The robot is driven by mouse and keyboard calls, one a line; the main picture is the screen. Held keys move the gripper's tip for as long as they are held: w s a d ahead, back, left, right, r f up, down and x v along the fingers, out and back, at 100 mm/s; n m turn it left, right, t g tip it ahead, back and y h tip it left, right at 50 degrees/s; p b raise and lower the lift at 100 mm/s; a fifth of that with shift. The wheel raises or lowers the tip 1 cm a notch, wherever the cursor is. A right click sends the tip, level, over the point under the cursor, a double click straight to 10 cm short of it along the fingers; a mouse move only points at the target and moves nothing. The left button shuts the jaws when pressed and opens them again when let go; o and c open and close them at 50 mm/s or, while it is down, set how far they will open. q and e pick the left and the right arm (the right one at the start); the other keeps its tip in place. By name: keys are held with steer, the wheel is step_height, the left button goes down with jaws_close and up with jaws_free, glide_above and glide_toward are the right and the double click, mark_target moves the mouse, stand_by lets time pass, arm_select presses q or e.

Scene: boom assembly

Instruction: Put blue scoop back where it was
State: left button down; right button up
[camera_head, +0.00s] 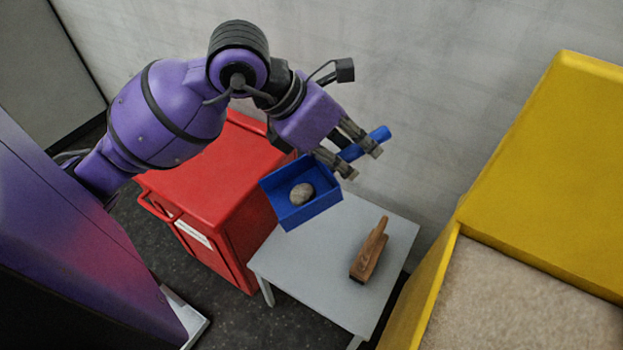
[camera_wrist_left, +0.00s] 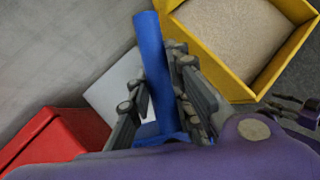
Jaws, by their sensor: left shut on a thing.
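The blue scoop (camera_head: 306,215) has a square open pan and a round handle. My left gripper (camera_head: 364,163) is shut on the scoop's handle and holds it above the small grey table (camera_head: 313,256). A rounded stone-like lump (camera_head: 302,194) lies in the pan. In the left wrist view the blue handle of the scoop (camera_wrist_left: 152,62) runs between the fingers of my left gripper (camera_wrist_left: 158,85), and most of the pan is hidden. My right gripper does not show clearly in the head view.
A wooden tool (camera_head: 369,252), like a hand plane, lies on the grey table. A red cabinet (camera_head: 213,187) stands left of the table. A yellow bin (camera_head: 565,150) with a sandy filling (camera_head: 520,305) stands on the right. A pale wall is behind.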

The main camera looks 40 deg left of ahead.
arm_select(q)
steer(key=w+a+f+n+y+b, duration=0.1)
steer(key=w+a+f+n+b, duration=0.15)
steer(key=f, duration=0.75)
steer(key=w+a+f+n+y+b, duration=0.1)
steer(key=w+f+n, duration=0.15)
steer(key=f, duration=0.75)
steer(key=w+a+f+n+y+b, duration=0.15)
steer(key=w+f, duration=0.25)
steer(key=f, duration=0.7)
steer(key=shift+g, duration=0.4)
steer(key=w+a+f+b, duration=0.2)
steer(key=w+a+f, duration=0.2)
steer(key=w+a+f+b, duration=0.2)
steer(key=w+a+f, duration=0.2)
steer(key=shift+w+f+b, duration=0.2)
steer(key=shift+w+b, duration=0.2)
steer(key=shift+w+a+f, duration=0.2)
steer(key=shift+w+f, duration=0.15)
steer(key=shift+w+a+f+b, duration=0.1)
steer(key=shift+a+f+b, duration=0.05)
steer(key=shift+f+b, duration=0.7)
steer(key=shift+f, duration=0.9)
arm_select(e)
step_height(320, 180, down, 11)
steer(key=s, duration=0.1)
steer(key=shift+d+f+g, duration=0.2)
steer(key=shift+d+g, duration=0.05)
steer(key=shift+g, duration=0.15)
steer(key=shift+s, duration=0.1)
